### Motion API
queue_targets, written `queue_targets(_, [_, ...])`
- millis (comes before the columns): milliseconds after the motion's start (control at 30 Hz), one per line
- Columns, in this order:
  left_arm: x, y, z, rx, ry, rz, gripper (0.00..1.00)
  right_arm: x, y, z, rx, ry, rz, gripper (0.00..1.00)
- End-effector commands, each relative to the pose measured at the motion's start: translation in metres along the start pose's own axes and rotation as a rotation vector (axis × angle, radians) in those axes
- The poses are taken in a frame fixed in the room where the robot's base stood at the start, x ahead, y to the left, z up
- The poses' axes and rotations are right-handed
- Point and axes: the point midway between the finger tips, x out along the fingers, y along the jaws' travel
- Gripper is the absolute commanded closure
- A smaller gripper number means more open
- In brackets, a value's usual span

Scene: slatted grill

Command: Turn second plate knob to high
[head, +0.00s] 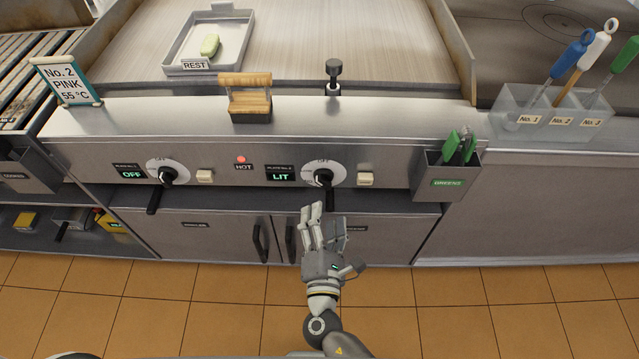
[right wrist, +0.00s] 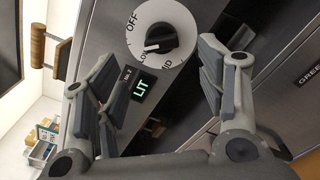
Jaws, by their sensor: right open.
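The second plate knob (head: 323,177) is a black knob on a white round dial, right of a green display (head: 280,177) that reads LIT. The right wrist view shows the same knob (right wrist: 160,38) close up, with OFF printed on its dial and a white mark on the knob; the other dial words are hard to read. My right gripper (head: 325,210) is just below the knob in the head view. In the right wrist view its two fingers (right wrist: 158,85) are spread, with the knob beyond the gap and nothing between them. My left gripper is not in view.
The first knob (head: 168,176) sits left, beside a display reading OFF. A red HOT light (head: 241,159) shows between them. A greens holder (head: 445,178) with green-handled tools juts out at right. A wooden-handled press (head: 246,101) and a black post (head: 333,78) stand above the panel.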

Motion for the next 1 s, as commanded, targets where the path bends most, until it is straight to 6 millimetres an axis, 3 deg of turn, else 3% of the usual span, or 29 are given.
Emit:
queue_targets(200, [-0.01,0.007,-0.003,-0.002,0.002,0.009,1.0,0.044,0.002,0.002,0.001,-0.001,-0.001,0.36])
queue_targets(433, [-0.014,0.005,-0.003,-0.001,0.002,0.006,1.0,0.079,0.0,0.0,0.0,0.0,-0.002,0.36])
queue_targets(600, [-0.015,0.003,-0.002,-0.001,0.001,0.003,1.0,0.09,-0.001,-0.001,0.002,0.002,-0.002,0.36])
queue_targets(900, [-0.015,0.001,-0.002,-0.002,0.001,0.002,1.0,0.092,-0.001,-0.001,0.002,0.003,-0.003,0.36])
queue_targets(1000, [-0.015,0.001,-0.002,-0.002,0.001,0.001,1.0,0.092,-0.001,-0.001,0.002,0.002,-0.003,0.49])
